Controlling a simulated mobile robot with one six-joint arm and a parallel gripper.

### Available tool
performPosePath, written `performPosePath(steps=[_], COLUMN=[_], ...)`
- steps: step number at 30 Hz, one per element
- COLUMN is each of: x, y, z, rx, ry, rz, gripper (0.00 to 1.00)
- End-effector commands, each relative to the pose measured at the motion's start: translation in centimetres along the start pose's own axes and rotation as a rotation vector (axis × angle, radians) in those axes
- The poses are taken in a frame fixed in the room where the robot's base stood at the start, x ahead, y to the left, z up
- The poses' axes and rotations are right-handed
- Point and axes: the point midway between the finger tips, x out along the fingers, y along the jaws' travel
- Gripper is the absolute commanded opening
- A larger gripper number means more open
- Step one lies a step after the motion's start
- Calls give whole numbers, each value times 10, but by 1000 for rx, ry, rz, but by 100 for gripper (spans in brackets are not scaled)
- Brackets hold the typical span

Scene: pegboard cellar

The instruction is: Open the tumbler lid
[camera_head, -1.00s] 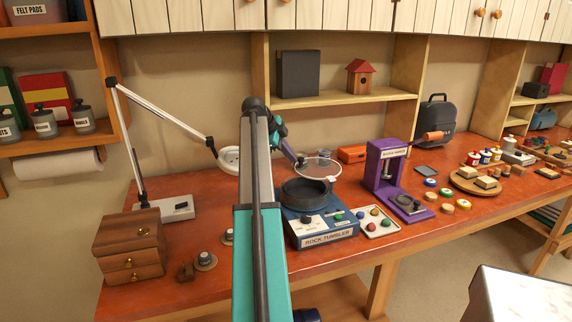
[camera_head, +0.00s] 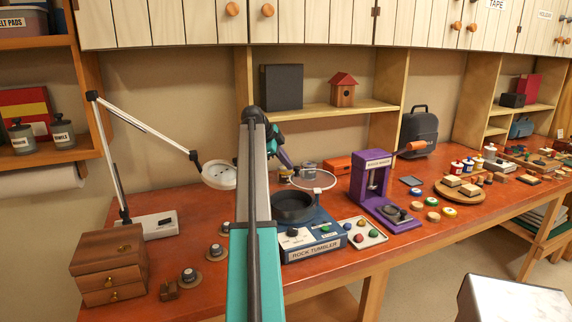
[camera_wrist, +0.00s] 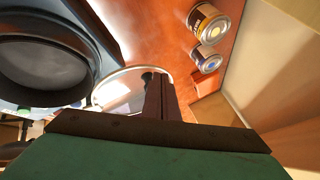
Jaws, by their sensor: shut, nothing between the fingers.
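The rock tumbler (camera_head: 312,246) is a blue box on the bench with a dark round drum (camera_head: 293,208) on top. The drum's mouth is uncovered; it also shows at the left of the wrist view (camera_wrist: 45,75). The clear, thin-rimmed lid (camera_head: 313,180) stands raised off the drum, behind and to its right. Its rim also shows in the wrist view (camera_wrist: 97,97). My gripper (camera_head: 294,173) is shut and empty beside the lid's left edge, behind the drum. In the wrist view its dark fingers (camera_wrist: 160,96) overlap the lid's rim; I cannot tell whether they touch.
Two labelled tins (camera_wrist: 208,25) stand behind the tumbler. A tray of coloured stones (camera_head: 361,233) and a purple press (camera_head: 374,187) stand to the right. A white lamp (camera_head: 218,174) and a wooden drawer box (camera_head: 110,262) are at left. A shelf (camera_head: 345,108) is above.

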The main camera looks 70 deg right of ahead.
Motion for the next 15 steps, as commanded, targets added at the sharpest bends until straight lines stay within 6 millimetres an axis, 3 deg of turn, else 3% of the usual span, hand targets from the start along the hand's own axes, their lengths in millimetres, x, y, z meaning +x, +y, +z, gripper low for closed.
performPosePath(steps=[8, 15], x=[-2, -20], y=[0, 0], z=[1, 2], rx=[0, -1], ry=[0, -1], rz=[-1, -3], gripper=[0, 0])
